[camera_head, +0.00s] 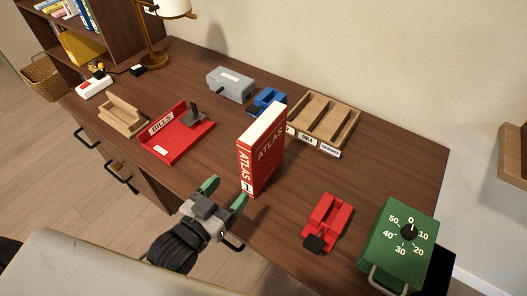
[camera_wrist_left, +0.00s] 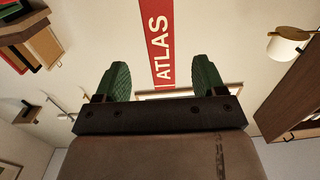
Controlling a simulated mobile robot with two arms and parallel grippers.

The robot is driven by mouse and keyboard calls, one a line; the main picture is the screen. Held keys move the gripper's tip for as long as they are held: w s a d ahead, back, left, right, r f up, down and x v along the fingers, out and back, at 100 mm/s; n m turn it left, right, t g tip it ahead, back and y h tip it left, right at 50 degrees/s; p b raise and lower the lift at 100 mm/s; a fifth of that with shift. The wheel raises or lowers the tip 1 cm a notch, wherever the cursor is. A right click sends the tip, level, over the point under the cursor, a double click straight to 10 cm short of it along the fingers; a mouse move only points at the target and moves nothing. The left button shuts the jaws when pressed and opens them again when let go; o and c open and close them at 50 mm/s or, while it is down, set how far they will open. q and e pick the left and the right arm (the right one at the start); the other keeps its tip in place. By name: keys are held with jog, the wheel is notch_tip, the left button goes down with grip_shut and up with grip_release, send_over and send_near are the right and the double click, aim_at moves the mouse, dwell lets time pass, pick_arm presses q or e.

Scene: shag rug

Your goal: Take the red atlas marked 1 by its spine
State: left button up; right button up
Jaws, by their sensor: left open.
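The red atlas (camera_head: 262,150) stands upright on the brown desk. Its spine, lettered ATLAS with a 1 on a white label near the bottom, faces my left gripper. My left gripper (camera_head: 223,194) is open and empty, with green finger pads, just in front of the lower spine. In the left wrist view, the red spine (camera_wrist_left: 157,35) shows in line with the gap between the two green fingers (camera_wrist_left: 162,80), beyond their tips. The atlas's far side is hidden. My right gripper is not in view.
A red tray marked BILLS (camera_head: 178,150) lies left of the atlas. A wooden compartment tray (camera_head: 345,128) and a blue item (camera_head: 267,102) stand behind it. A red device (camera_head: 327,222) and a green dial box (camera_head: 398,240) stand to the right. The desk directly around the atlas is clear.

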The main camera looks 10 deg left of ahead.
aim_at(264, 153)
pick_arm(q)
jog(key=x, duration=0.7)
jog(key=p+x, duration=0.1)
jog(key=x, duration=0.2)
jog(key=shift+w+d+r, duration=0.15)
jog(key=shift+w+r, duration=0.15)
jog(key=shift+w, duration=0.1)
jog(key=shift+s, duration=0.1)
grip_shut()
jog(key=shift+r, duration=0.15)
